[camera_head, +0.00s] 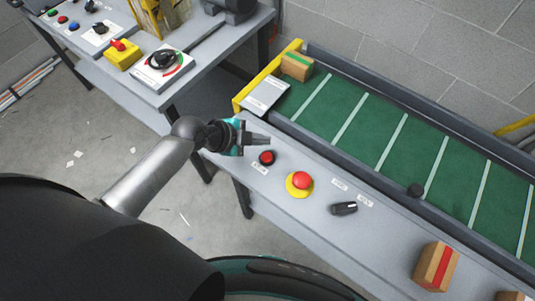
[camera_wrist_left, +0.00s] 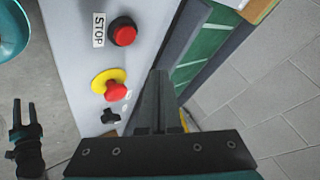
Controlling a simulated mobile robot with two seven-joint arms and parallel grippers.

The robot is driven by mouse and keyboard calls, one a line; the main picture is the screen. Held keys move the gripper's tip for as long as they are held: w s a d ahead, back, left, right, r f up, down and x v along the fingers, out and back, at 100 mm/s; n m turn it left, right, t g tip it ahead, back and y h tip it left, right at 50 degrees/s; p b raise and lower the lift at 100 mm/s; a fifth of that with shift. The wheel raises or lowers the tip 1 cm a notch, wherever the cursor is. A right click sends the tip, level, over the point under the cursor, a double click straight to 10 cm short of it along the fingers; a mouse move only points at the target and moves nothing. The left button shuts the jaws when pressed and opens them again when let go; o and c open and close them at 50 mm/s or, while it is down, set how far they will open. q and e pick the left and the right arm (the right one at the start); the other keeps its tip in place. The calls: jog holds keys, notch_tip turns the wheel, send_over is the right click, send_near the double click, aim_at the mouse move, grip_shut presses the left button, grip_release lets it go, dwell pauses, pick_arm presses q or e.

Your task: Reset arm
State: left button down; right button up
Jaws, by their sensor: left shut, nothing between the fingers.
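My left gripper (camera_head: 268,140) is shut and empty, held above the edge of the grey control table, just up and left of a small red button (camera_head: 267,157) in the head view. In the left wrist view its fingers (camera_wrist_left: 158,72) lie together. That view also shows the red button (camera_wrist_left: 123,31) beside a STOP label, apart from the fingers. At the left edge of the wrist view a dark two-pronged gripper (camera_wrist_left: 25,106), apparently my right one, has its prongs apart. The head view does not show it.
On the table (camera_head: 265,196) are a red mushroom button on a yellow base (camera_head: 301,183), a black knob (camera_head: 344,208) and a striped box (camera_head: 436,266). A green conveyor (camera_head: 372,130) runs behind, with another box (camera_head: 297,66). A second bench (camera_head: 130,95) holds more controls.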

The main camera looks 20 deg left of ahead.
pick_arm(q)
jog(key=shift+s, duration=0.1)
dwell(0.3)
jog(key=s+a+r+n+g+y, duration=0.2)
jog(key=s+r+n+y, duration=0.1)
jog(key=s+n, duration=0.5)
jog(key=s+a+r+n+g+y, duration=0.1)
jog(key=s+a+r+n+y, duration=0.15)
jog(key=s+n, duration=0.55)
jog(key=s+f+g+b, duration=0.1)
jog(key=s+f+b, duration=0.15)
jog(key=f, duration=1.15)
jog(key=s+f+b, duration=0.1)
jog(key=f+b, duration=0.2)
jog(key=f, duration=1.1)
jog(key=s+a+f+g+b, duration=0.1)
jog(key=s+f+b, duration=0.3)
jog(key=s+f, duration=1)
jog(key=shift+s+a+f+m+g+y, duration=0.3)
jog(key=shift+s+a+f+y, duration=0.2)
jog(key=shift+f, duration=1.15)
